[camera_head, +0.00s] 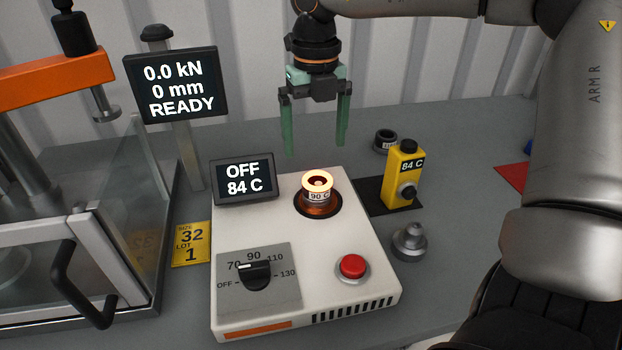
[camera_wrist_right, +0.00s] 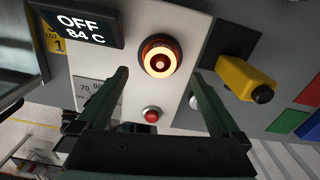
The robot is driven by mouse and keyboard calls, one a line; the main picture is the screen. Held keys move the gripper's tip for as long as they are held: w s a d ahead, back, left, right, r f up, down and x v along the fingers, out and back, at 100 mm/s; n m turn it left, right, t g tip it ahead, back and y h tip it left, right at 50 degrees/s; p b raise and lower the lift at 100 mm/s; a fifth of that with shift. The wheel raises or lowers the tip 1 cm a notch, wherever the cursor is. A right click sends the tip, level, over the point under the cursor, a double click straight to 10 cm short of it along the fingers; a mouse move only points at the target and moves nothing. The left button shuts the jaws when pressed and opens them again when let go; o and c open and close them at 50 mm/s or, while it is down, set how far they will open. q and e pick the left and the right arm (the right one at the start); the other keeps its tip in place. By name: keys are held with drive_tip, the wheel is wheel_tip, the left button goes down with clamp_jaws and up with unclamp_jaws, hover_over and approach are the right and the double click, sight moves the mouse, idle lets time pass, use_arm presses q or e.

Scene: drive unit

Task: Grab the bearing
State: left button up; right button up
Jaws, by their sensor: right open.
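The bearing (camera_head: 317,182) is a ring with a glowing pale rim, labelled 90 C. It sits on the copper-coloured seat of the white heater (camera_head: 290,250). In the right wrist view the bearing (camera_wrist_right: 157,58) shows as a glowing ring, ahead of the fingers and between their lines. My right gripper (camera_head: 315,150) hangs above and behind the heater with its green fingers apart and empty. In the right wrist view its fingers (camera_wrist_right: 160,85) frame the heater top. The heater display (camera_head: 244,180) reads OFF and 84 C. My left gripper is not in view.
A yellow probe (camera_head: 404,175) reading 84 C stands on a black pad right of the heater. A dark ring (camera_head: 385,140) and a grey metal part (camera_head: 409,240) are nearby. A press with clear guards (camera_head: 80,220) stands left; its display (camera_head: 177,82) reads READY.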

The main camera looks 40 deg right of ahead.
sight(317, 182)
wheel_tip(317, 182, down, 5)
drive_tip(key=shift+r, duration=0.1)
drive_tip(key=f, duration=0.4)
drive_tip(key=shift+s+f, duration=0.1)
drive_tip(key=shift+s, duration=0.3)
drive_tip(key=shift+f, duration=0.5)
clamp_jaws()
